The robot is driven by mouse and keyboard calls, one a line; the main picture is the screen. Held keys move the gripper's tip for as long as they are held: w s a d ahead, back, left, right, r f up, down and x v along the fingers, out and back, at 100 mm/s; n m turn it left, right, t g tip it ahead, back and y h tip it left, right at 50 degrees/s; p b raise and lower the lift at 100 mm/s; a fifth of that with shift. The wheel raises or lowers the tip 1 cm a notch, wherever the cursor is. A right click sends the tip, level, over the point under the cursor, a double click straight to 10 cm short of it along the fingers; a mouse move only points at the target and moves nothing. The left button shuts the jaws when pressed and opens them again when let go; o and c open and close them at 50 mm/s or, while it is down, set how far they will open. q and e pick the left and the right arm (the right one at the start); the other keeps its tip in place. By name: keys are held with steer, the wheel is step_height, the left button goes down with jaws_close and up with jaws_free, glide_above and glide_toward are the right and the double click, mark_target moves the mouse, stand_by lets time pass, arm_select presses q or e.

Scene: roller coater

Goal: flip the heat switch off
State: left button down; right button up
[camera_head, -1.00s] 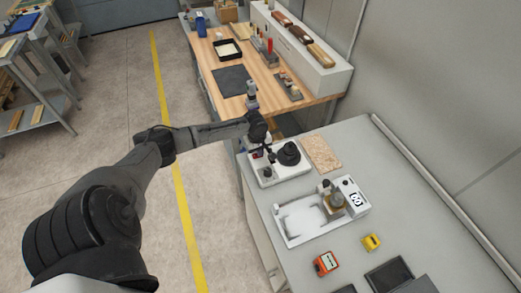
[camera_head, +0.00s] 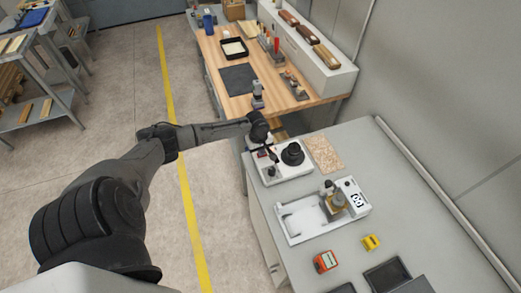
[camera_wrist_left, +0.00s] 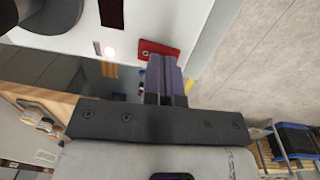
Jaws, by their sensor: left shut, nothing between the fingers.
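The white device (camera_head: 297,173) with a dark round top (camera_head: 292,153) stands at the far left corner of the grey bench. The wrist view shows its white face (camera_wrist_left: 190,22), a red switch (camera_wrist_left: 157,47), a small glowing light (camera_wrist_left: 109,51) and a dark panel (camera_wrist_left: 111,13). The switch's position is unclear. My right gripper is out of view.
A white tray device (camera_head: 310,218) stands in front of it on the bench (camera_head: 405,225). Orange (camera_head: 325,261) and yellow (camera_head: 371,242) items lie nearer. A wooden worktable (camera_head: 222,57) stands beyond.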

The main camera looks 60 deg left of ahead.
arm_select(q)
steer(key=r+p, duration=0.4)
steer(key=shift+w+r+p, duration=0.15)
steer(key=shift+w+p, duration=0.1)
steer(key=shift+p, duration=0.15)
steer(key=shift+w+r, duration=0.15)
steer(key=shift+r, duration=0.25)
step_height(320, 180, up, 8)
steer(key=b, duration=0.1)
steer(key=shift+w+r, duration=0.25)
steer(key=shift+w, duration=0.2)
steer(key=shift+d, duration=0.1)
